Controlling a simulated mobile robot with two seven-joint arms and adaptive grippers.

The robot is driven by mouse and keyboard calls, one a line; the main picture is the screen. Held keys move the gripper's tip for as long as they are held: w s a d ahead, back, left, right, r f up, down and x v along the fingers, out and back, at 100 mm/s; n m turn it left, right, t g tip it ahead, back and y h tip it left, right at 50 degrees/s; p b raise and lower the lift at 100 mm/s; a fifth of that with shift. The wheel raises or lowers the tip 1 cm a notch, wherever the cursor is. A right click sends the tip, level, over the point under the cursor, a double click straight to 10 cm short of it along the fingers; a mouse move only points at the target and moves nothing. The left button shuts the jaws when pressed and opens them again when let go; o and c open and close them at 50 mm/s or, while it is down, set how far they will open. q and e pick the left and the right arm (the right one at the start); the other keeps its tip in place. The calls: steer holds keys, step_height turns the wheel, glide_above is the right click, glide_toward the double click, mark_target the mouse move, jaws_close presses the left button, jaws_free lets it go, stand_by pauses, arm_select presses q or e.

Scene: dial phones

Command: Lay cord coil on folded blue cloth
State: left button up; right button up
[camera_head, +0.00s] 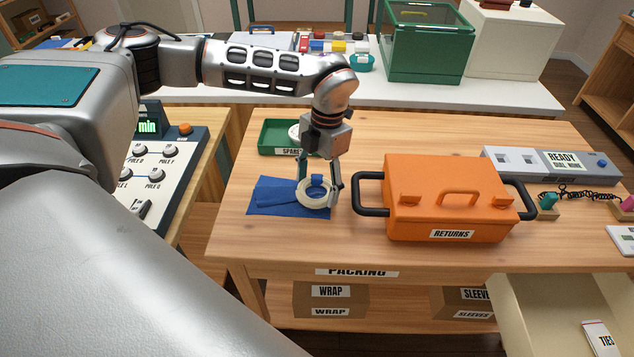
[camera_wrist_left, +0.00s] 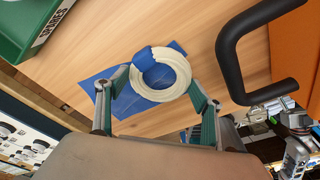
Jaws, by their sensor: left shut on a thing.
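The cord coil (camera_head: 313,204) is a white ring with a blue band, seen near the left of the packing table. My left gripper (camera_head: 319,188) points down and is shut on the coil, with a finger at either side of it. The folded blue cloth (camera_head: 265,197) lies flat on the table, under and to the left of the coil. In the left wrist view the coil (camera_wrist_left: 182,72) overlaps the cloth (camera_wrist_left: 135,106). I cannot tell whether the coil touches the cloth.
An orange returns case (camera_head: 445,180) with black side handles stands close to the right of the coil. A green spares tray (camera_head: 270,135) sits behind the cloth. A grey ready unit (camera_head: 600,172) is at the right. Bare table lies in front of the cloth.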

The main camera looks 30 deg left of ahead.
arm_select(q)
steer(key=shift+s+f, duration=0.15)
steer(key=shift+f, duration=0.35)
steer(key=o, duration=1.2)
steer(key=shift+f, duration=0.1)
steer(key=shift+c, duration=0.2)
step_height(320, 180, up, 13)
steer(key=w, duration=0.2)
steer(key=shift+d+r+p, duration=0.2)
steer(key=shift+d+p, duration=0.05)
steer(key=shift+p, duration=0.2)
steer(key=shift+s+f, duration=0.1)
